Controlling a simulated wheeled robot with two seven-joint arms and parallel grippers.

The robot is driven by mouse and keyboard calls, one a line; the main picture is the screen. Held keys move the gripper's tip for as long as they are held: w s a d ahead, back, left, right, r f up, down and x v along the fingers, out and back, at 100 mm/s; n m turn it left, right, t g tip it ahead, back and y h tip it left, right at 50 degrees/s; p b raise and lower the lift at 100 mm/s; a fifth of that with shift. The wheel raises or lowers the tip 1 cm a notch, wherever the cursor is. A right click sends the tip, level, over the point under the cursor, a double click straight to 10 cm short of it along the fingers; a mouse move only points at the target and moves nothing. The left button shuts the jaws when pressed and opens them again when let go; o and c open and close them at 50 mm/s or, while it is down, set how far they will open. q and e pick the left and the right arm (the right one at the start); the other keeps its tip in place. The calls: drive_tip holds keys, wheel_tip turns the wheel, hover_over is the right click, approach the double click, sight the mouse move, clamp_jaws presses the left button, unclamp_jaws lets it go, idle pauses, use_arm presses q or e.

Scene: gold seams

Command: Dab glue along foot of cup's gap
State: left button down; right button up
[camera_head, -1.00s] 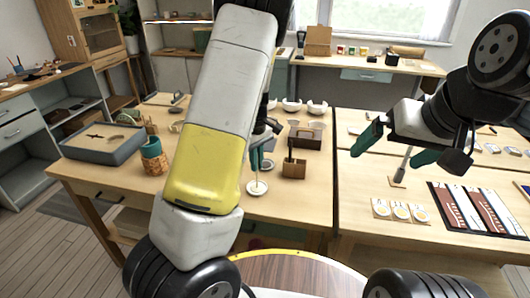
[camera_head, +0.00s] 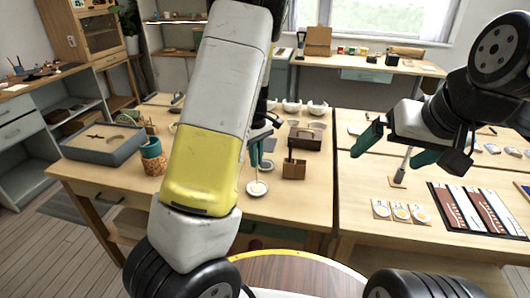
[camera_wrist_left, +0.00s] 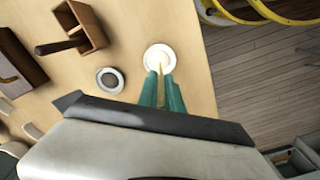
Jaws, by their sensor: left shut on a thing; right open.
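My left gripper (camera_head: 256,158) is shut on a thin, light stick-like tool (camera_wrist_left: 161,84). It points down at a small white dish (camera_head: 257,188), and the tip appears over or in the dish's pale contents. The dish also shows in the left wrist view (camera_wrist_left: 159,57). White cups or bowls (camera_head: 292,107) stand at the back of the same table. Their gaps are too small to make out, and I cannot tell which cup is the task's. My right gripper (camera_head: 400,152) is open above the right table, with no object between its fingers.
Beside the dish are a wooden block holder (camera_head: 294,170) with a dark handle and a small round dish (camera_wrist_left: 110,80). A cork-banded cup (camera_head: 153,160) and a grey tray (camera_head: 104,144) stand left. Sample tiles (camera_head: 400,211) lie on the right table.

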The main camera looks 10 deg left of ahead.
use_arm(q)
drive_tip(key=shift+r, duration=2.45)
